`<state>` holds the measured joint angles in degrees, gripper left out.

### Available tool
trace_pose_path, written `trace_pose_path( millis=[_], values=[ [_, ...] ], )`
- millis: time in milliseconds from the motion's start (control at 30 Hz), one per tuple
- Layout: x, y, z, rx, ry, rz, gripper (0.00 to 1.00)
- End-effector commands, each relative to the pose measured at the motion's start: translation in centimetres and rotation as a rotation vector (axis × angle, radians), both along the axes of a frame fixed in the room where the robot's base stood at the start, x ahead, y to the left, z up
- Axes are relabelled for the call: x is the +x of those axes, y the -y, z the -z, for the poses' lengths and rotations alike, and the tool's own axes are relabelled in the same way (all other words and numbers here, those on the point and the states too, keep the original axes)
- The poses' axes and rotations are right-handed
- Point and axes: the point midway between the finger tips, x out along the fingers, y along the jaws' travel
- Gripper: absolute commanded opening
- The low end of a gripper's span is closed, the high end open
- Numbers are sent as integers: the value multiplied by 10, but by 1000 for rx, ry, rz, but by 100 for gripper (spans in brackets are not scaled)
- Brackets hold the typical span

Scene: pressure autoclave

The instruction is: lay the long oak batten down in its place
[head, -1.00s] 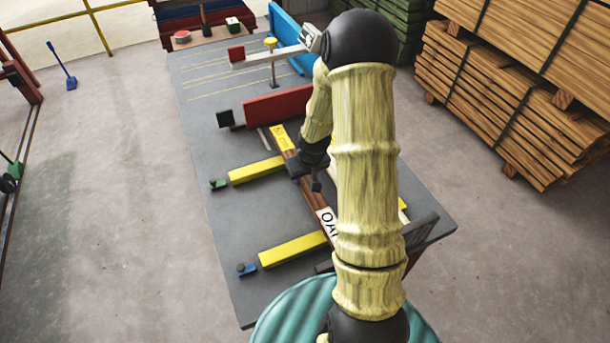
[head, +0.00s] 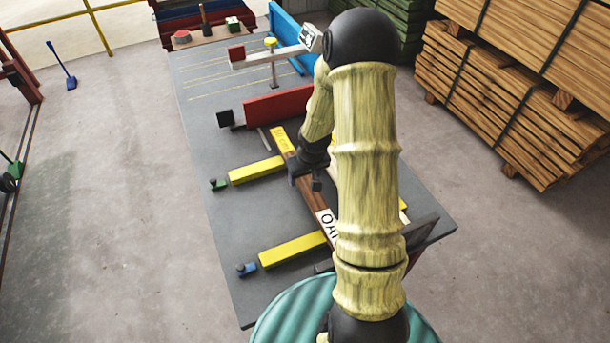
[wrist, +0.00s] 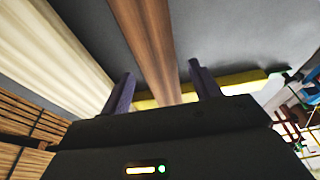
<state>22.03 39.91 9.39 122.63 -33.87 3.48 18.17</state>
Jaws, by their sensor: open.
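The long oak batten (head: 312,197) is brown, with a white label of which "OA" shows and a yellow label at its far end. It lies across two yellow bars (head: 257,170) on the grey bench, partly hidden by my arm. My gripper (head: 307,178) is over the batten's middle. In the wrist view my gripper (wrist: 163,88) is open, with the brown batten (wrist: 148,42) running between its two dark fingers. Neither finger visibly presses on the batten. A yellow bar (wrist: 160,100) passes beneath it.
A pale batten (wrist: 60,50) runs beside the oak one. Past the batten's far end are a red block (head: 277,105) and a post with a white arm (head: 270,57). Timber stacks (head: 500,110) stand at right.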

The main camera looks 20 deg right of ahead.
Motion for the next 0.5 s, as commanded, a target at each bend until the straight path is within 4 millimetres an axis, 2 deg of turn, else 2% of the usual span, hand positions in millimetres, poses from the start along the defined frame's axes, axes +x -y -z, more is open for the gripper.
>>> trace_pose_path(
  millis=[500],
  values=[
    [-26,1,-97,-1,3,3,62]
  ],
)
